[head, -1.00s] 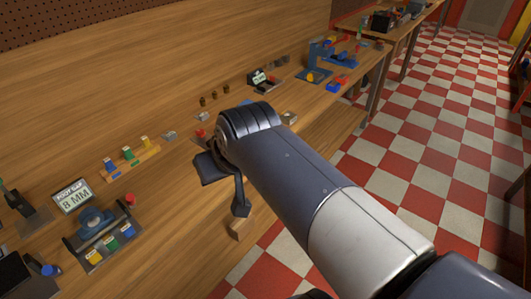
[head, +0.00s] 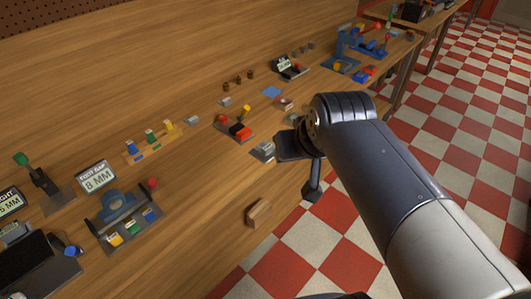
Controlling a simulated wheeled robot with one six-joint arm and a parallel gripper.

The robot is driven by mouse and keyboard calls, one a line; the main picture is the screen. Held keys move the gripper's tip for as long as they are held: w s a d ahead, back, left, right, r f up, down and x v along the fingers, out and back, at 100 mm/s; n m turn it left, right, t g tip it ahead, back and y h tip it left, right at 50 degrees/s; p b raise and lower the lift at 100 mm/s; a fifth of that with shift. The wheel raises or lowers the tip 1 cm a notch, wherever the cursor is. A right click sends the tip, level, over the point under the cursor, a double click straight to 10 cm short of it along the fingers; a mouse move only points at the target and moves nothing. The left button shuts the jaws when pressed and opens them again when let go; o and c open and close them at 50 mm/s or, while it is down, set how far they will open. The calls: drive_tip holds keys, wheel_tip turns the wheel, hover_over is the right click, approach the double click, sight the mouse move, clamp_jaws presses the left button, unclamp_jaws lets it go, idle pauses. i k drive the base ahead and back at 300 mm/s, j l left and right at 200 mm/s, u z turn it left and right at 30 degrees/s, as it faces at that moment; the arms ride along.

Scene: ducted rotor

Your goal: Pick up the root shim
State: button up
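No part is labelled root shim, and I cannot tell which one it is. A sign (head: 97,178) reads "ROOT GAP 8 MM" on the bench at left. Behind it to the right, a wooden rack (head: 155,148) holds blue, green and yellow knobbed pieces upright. In front of the sign, a grey fixture (head: 122,212) with a blue ring part bears yellow, green and blue blocks. My gripper (head: 311,186) hangs over the bench's front edge, right of the rack and fixture. My wrist hides part of it, so its opening does not show. I see nothing held.
A loose wooden block (head: 258,212) lies near the front edge. A device with red parts (head: 238,127) and a small grey block (head: 263,151) stand left of my gripper. A blue fixture (head: 357,48) is farther back. Bare bench lies between the rack and the wooden block.

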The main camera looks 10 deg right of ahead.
sight(267, 148)
drive_tip(key=i+l, duration=0.1)
drive_tip(key=i, duration=0.9)
